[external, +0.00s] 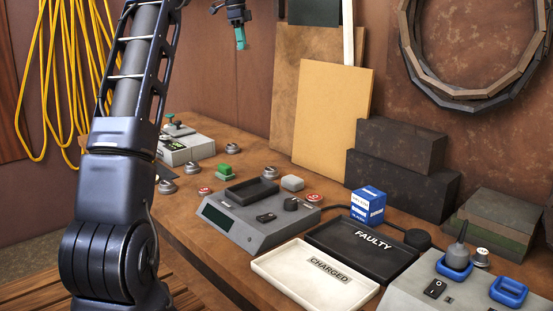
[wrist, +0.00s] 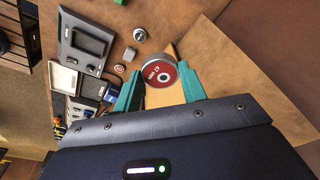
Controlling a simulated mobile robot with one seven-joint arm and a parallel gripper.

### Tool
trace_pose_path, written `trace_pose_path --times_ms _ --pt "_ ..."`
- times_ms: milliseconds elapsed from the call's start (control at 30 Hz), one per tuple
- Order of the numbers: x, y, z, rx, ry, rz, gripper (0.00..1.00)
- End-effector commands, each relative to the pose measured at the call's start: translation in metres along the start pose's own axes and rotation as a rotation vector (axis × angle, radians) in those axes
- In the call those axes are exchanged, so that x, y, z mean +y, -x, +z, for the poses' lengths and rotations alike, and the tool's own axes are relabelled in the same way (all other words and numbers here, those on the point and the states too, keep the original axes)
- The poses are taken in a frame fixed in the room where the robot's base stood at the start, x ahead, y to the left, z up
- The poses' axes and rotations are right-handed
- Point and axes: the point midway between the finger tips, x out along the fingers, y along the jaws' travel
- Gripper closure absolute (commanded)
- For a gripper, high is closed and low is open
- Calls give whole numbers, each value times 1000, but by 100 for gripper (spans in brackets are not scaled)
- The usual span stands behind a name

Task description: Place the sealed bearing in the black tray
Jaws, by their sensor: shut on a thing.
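My gripper (external: 240,38) is high above the back of the bench in the external view, well away from the trays. In the wrist view its teal fingers (wrist: 162,92) are shut on a round grey disc with a red-labelled face, which looks like the sealed bearing (wrist: 160,73). In the external view the bearing is too small or hidden to make out. The black tray (external: 318,238), marked FAULTY, lies empty at the bench's front right, behind the white tray.
The white tray (external: 275,273), marked CHARGED, is empty beside the black one. A grey device (external: 225,222) stands to its left, a blue box (external: 368,205) behind, a switch unit (external: 425,285) to the right. Several small round parts (external: 188,170) lie on the left bench. Boards (external: 330,115) lean on the wall.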

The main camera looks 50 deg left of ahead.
Motion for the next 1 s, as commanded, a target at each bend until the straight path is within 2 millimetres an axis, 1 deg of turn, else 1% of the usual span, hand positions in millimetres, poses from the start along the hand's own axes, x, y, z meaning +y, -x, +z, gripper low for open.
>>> trace_pose_path --times_ms 133,433,767,967,1000 --pt "0 22 -4 0 -1 -1 84" --pt "0 52 -9 0 -2 0 84" --pt "22 50 -51 5 -53 9 84" --pt "44 49 -86 9 -98 16 84" --pt "51 49 -97 10 -112 18 84"
